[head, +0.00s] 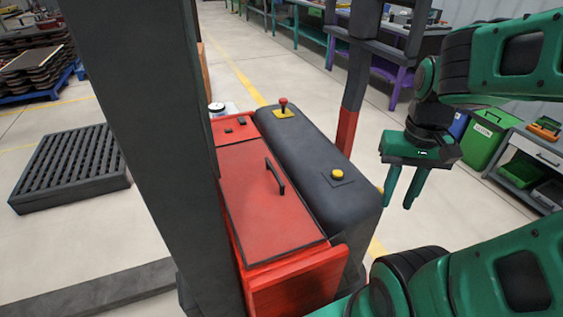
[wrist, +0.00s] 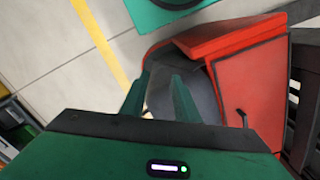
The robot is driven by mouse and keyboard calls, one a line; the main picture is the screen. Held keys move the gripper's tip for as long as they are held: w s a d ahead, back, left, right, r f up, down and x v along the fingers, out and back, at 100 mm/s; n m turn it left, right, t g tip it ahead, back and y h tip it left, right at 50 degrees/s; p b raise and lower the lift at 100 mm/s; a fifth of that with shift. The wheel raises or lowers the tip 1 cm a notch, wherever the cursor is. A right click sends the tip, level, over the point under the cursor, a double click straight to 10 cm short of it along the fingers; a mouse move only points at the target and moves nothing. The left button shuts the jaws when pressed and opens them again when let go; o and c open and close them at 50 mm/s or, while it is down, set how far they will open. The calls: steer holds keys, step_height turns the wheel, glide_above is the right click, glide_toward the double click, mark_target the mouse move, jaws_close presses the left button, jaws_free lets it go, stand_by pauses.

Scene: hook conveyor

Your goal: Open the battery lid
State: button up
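The red battery lid (head: 262,198) lies flat and closed on top of the red truck body. A black bar handle (head: 275,176) stands up near its right edge. The lid also shows in the wrist view (wrist: 255,85), with the handle (wrist: 242,118) low on it. My gripper (head: 401,200) is open and empty, to the right of the lid and apart from it, with the fingers pointing down. In the wrist view my gripper's fingers (wrist: 158,98) are spread over the dark grey housing.
The dark grey housing (head: 320,165) beside the lid carries a red knob (head: 283,103) and a yellow button (head: 338,175). A red and dark post (head: 350,110) rises behind it. A green bin (head: 486,138) and a cabinet (head: 530,165) stand at the right. A slatted pallet (head: 72,165) lies left.

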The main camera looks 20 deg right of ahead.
steer(key=shift+d, duration=0.1)
steer(key=r+n, duration=0.1)
steer(key=n, duration=0.5)
glide_above(274, 170)
step_height(274, 170, down, 10)
jaws_close()
